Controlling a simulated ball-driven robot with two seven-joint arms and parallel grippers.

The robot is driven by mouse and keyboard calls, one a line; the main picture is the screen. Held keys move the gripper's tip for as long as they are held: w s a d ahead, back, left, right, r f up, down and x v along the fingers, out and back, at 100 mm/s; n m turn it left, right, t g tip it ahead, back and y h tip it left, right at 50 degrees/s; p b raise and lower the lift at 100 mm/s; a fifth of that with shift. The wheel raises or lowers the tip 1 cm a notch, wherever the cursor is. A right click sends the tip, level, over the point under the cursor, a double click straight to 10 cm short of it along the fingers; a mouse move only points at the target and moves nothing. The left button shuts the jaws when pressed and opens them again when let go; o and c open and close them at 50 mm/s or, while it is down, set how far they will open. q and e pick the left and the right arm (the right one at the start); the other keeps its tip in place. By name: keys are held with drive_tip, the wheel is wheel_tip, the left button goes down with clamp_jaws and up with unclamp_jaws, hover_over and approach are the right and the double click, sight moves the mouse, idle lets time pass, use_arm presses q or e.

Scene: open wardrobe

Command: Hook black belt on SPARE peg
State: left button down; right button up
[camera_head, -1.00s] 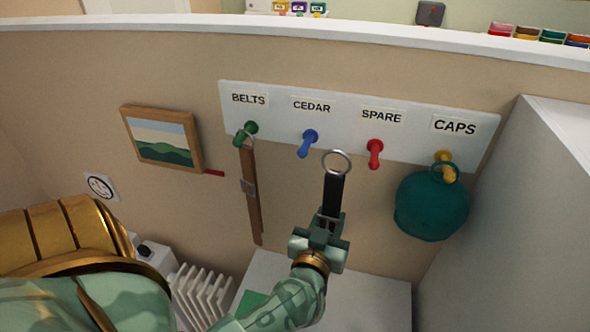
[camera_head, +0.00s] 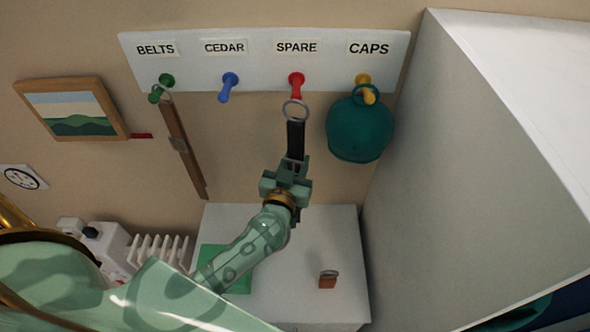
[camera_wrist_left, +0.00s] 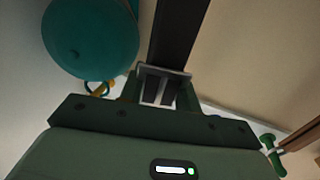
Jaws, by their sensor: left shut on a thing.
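The black belt (camera_head: 295,138) is held upright in my left gripper (camera_head: 290,170), with its metal ring (camera_head: 295,111) at the top. In the head view the ring appears just below the tip of the red peg (camera_head: 297,84) under the SPARE label (camera_head: 297,47). I cannot tell how far the ring is in front of the peg. In the left wrist view the black belt (camera_wrist_left: 178,35) runs up from between the shut fingers (camera_wrist_left: 160,88). My right gripper is not in view.
A brown belt (camera_head: 182,145) hangs on the green peg (camera_head: 166,81). The blue peg (camera_head: 229,82) is bare. A teal cap (camera_head: 359,130) hangs on the yellow peg, close right of the belt. A white cabinet side (camera_head: 440,150) stands at the right. A small brown block (camera_head: 327,281) sits on the white surface below.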

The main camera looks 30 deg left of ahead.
use_arm(q)
drive_tip(key=w+a+f+b, duration=0.1)
drive_tip(key=w+a+b, duration=0.2)
drive_tip(key=w, duration=0.4)
drive_tip(key=shift+w+a+f, duration=0.25)
drive_tip(key=shift+w+a, duration=0.1)
drive_tip(key=shift+w, duration=0.05)
idle(0.4)
idle(0.5)
drive_tip(key=c, duration=0.9)
unclamp_jaws()
